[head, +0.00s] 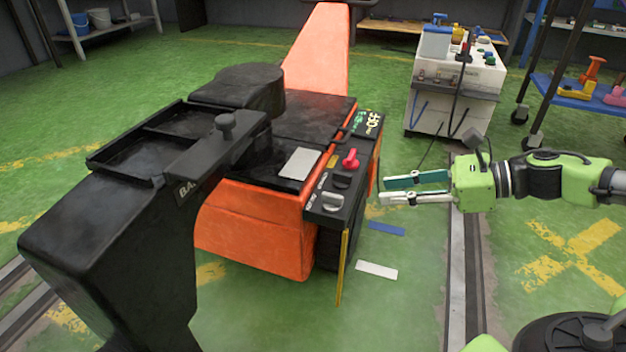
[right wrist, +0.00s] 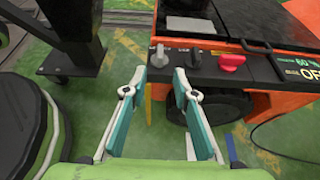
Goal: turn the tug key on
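The orange and black tug (head: 255,235) stands in the middle of the head view. Its side panel carries a grey knob (head: 331,202), a dark switch and a red knob (head: 350,158); I cannot tell for certain which is the key. A display (head: 372,121) on the panel reads OFF. In the right wrist view the grey knob (right wrist: 159,56) lies just beyond the fingertips and the red knob (right wrist: 231,61) is further right. My right gripper (head: 383,190) is open and empty, to the right of the panel and apart from it. My left gripper is not in view.
A black post with a tray (head: 150,145) stands at left in front of the tug. A white cart (head: 455,95) with tools stands behind at right, beside a blue shelf (head: 590,97). Rails cross the green floor. A blue strip and a white strip lie below the gripper.

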